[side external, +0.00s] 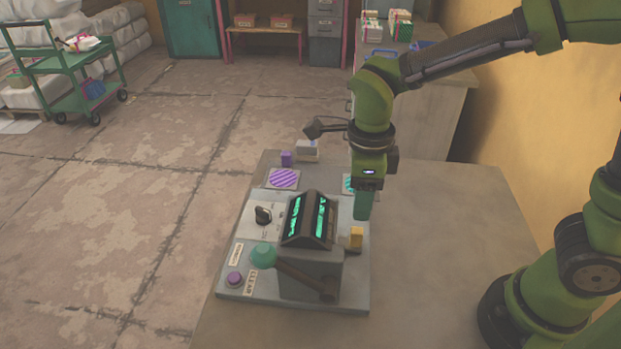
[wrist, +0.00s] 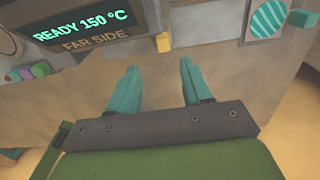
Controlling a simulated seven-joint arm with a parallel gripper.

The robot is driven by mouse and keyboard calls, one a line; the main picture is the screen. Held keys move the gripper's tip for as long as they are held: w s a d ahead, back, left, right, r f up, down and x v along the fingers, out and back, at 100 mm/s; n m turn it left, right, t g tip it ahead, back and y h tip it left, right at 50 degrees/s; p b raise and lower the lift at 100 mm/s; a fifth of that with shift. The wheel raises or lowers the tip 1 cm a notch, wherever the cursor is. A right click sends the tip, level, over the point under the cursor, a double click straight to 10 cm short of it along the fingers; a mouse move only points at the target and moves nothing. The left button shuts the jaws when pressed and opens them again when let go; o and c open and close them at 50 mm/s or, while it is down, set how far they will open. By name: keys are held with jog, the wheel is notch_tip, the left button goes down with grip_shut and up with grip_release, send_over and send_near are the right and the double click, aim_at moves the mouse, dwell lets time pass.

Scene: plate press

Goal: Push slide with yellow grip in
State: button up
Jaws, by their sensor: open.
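The yellow grip (side external: 356,237) is a small block at the right side of the grey press (side external: 312,270). It also shows in the wrist view (wrist: 163,42), past my fingertips. The slide under the grip is hard to make out. My gripper (side external: 362,207) has teal fingers and points down, just above and beyond the yellow grip in the side view. In the wrist view my gripper (wrist: 158,66) has its two fingers apart with nothing between them. I cannot tell the exact gap between the fingertips and the grip.
The press has a dark display hood (side external: 311,220), reading "READY 150 °C" in the wrist view, and a lever with a green knob (side external: 263,255). A purple-striped plate (side external: 284,178) and a teal-striped plate (wrist: 269,20) lie beyond it. The table's right part (side external: 440,240) is clear.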

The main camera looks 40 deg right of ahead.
notch_tip(320, 180, up, 7)
dwell(0.3)
jog(key=s+d+r+n+t+y, duration=0.1)
jog(key=s+d+n+t, duration=0.2)
jog(key=n, duration=0.8)
jog(key=s+d+r+n+t+y, duration=0.1)
jog(key=s+d+n+t, duration=0.3)
jog(key=n, duration=0.8)
jog(key=shift+s+d+r, duration=0.25)
jog(key=shift+d+r, duration=0.35)
jog(key=shift+d, duration=0.75)
